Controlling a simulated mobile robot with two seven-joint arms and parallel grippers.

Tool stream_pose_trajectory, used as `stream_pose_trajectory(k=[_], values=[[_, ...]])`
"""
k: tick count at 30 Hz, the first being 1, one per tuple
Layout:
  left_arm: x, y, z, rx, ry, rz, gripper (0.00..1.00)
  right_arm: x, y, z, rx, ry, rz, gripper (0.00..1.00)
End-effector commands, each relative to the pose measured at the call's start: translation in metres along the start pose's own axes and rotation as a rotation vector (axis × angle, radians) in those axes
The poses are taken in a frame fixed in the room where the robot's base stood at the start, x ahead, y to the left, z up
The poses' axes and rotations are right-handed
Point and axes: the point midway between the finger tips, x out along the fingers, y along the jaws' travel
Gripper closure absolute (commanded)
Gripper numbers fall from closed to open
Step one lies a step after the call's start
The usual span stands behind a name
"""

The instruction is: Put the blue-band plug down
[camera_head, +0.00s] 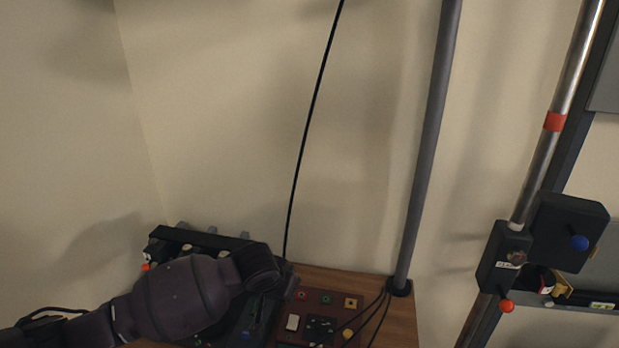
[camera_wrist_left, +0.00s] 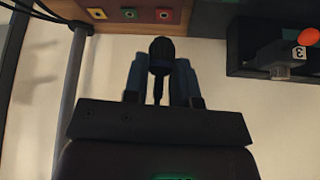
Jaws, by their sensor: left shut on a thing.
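The blue-band plug (camera_wrist_left: 161,47) is a dark, rounded plug with a dark blue band, seen in the left wrist view between my left gripper's fingers. A black cable trails from it. My left gripper (camera_wrist_left: 160,68) is shut on the plug. In the head view my left gripper (camera_head: 283,270) is at the back of the bench, beside the socket panel; the plug cannot be made out clearly there. The panel (camera_head: 290,337) has red, green and yellow sockets, which also show at the top of the left wrist view (camera_wrist_left: 130,14). My right gripper is not in view.
A dark rack (camera_head: 205,238) with several items stands left of the panel, partly hidden by my arm. A grey pole (camera_head: 425,160) rises at the bench's right edge with cables beside it. Farther right, a metal post (camera_head: 565,85) carries a black clamp (camera_head: 505,260) with a red knob.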

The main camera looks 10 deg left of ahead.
Motion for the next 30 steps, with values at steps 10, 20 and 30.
stream_pose_trajectory(k=[10,20,30], values=[[-0.051,-0.006,-0.133,0.097,0.008,0.049,1.00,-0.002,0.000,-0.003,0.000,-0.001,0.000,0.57],[-0.140,-0.006,-0.242,0.142,0.007,0.076,1.00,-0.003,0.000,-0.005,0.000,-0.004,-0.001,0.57],[-0.260,0.003,-0.331,0.174,0.008,0.095,1.00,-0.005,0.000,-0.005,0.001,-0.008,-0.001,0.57]])
